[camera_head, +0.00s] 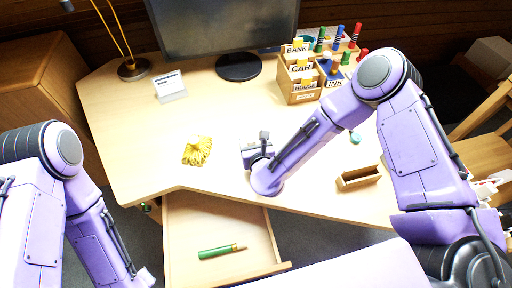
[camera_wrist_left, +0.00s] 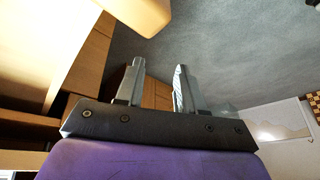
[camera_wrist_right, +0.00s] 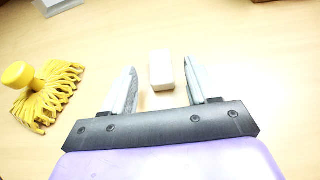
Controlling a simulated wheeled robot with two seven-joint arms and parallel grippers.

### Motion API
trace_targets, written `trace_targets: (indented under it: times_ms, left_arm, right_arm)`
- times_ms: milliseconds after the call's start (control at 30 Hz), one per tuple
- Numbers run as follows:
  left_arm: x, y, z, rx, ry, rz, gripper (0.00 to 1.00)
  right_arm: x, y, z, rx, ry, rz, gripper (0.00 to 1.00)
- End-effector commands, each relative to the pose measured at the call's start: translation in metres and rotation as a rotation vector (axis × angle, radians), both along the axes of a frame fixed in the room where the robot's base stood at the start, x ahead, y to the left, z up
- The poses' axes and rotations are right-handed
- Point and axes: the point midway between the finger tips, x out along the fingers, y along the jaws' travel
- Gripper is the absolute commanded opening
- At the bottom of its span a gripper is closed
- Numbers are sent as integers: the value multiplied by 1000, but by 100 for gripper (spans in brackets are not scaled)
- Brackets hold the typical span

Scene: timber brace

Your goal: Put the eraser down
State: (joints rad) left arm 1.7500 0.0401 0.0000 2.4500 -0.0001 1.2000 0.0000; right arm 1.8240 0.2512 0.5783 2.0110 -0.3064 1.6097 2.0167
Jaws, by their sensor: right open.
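A small white eraser (camera_wrist_right: 161,69) lies on the desk in the right wrist view, between and slightly beyond my right fingertips. There are gaps to both fingers, so nothing holds it. My right gripper (camera_head: 262,139) is open, low over the middle of the desk in the head view, where I cannot make out the eraser. My left gripper (camera_wrist_left: 158,68) is open and empty in the left wrist view, with floor and wood furniture beyond it. In the head view the left arm runs out at the bottom.
A yellow mop-like item (camera_head: 197,151) lies left of the right gripper. An open drawer (camera_head: 193,220) holds a green marker-like stick (camera_head: 221,251). A small wooden box (camera_head: 359,178) sits at right. A card organizer (camera_head: 299,90), colored markers and a monitor (camera_head: 222,24) stand behind.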

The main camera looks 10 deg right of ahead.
Motion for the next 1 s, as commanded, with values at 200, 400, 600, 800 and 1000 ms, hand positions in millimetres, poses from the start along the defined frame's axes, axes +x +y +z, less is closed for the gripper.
trace_targets:
  times_ms: [200,400,600,800,1000]
  left_arm:
    - [0,0,20,0,0,0,38]
    - [0,0,24,0,0,0,38]
    - [0,0,24,0,0,0,38]
    - [0,0,26,0,0,0,38]
    - [0,0,58,0,0,0,38]
  right_arm:
    - [-55,1,26,0,2,4,59]
    - [-86,1,37,-1,0,4,59]
    - [-93,1,39,-1,-1,1,59]
    - [-92,1,40,0,-1,1,59]
    - [-92,-1,73,0,-1,-3,59]
